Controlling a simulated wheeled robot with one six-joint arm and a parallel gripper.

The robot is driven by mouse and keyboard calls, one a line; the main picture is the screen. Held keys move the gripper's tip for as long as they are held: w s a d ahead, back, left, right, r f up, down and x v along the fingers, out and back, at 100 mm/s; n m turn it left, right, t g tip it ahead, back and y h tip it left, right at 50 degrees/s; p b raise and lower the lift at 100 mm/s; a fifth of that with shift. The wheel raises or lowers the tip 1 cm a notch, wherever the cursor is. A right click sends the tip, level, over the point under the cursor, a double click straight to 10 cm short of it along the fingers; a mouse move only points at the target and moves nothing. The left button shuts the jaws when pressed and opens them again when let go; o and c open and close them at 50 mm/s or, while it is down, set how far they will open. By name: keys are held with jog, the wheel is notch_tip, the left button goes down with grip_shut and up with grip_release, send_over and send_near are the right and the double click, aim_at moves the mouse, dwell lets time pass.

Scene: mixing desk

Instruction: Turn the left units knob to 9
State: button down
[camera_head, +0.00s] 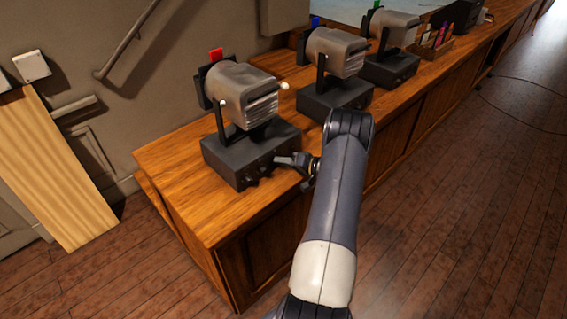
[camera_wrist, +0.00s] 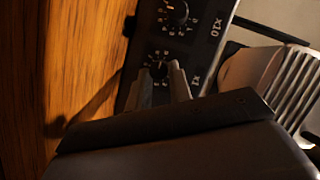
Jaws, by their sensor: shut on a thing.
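The left machine's dark base box (camera_head: 229,159) stands on the wooden desk, with a grey drum and a red tag above it. In the wrist view its panel shows two black dials with white marks, one beside "x10" (camera_wrist: 177,13) and one beside "x1". The x1 units knob (camera_wrist: 158,69) is between the fingers of my gripper (camera_wrist: 160,75), which is shut on it. In the head view my gripper (camera_head: 291,161) is at the right part of the box's front face. The number the units knob points to is too small and partly covered to read.
Two similar machines stand farther along the desk, one with a blue tag (camera_head: 314,21) and one with a green tag (camera_head: 376,4). A wooden desk top (camera_head: 175,160) is bare left of the left box. A ribbed drum (camera_wrist: 275,80) is close to my wrist's right side.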

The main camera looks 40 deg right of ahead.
jog(key=c, duration=1.3)
grip_release()
jog(key=b+v, duration=0.2)
jog(key=v, duration=0.8)
jog(key=shift+s+d, duration=0.25)
jog(key=shift+s, duration=0.1)
jog(key=p+x, duration=0.2)
jog(key=x, duration=0.9)
jog(key=shift+r, duration=0.15)
jog(key=shift+s, duration=0.15)
